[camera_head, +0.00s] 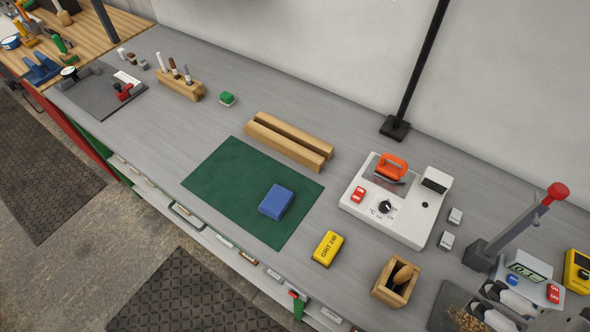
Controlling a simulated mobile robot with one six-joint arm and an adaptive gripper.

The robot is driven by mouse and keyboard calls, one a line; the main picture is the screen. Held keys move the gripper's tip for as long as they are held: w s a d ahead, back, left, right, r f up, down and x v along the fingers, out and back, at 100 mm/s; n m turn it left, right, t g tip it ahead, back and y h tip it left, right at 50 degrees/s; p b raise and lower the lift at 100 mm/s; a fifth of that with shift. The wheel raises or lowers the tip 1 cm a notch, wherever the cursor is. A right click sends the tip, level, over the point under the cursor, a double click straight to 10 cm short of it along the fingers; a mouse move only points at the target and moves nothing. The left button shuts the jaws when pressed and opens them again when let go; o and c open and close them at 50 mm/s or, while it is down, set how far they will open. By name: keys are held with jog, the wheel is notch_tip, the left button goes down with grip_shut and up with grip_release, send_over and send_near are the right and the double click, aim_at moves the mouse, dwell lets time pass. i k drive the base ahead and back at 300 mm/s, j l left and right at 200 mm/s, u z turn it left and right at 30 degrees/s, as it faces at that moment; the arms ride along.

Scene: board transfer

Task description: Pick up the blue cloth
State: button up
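The blue cloth (276,201) looks like a compact folded block. It lies flat on the right part of a dark green mat (223,182) on the grey workbench (157,158). Its top and near side are visible and nothing covers it. I cannot make out my gripper in this view.
A wooden slotted rack (290,140) lies behind the mat. A yellow grit block (328,248), a wooden box (397,282) and a white hot-plate device (398,202) stand to the right. A black post (413,70) and a red-knobbed lever press (520,228) rise above the bench.

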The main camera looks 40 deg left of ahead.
aim_at(278, 200)
jog(key=u, duration=2.1)
jog(key=z, duration=1.9)
jog(key=u, duration=1.9)
jog(key=i+j, duration=0.35)
jog(key=j, duration=0.25)
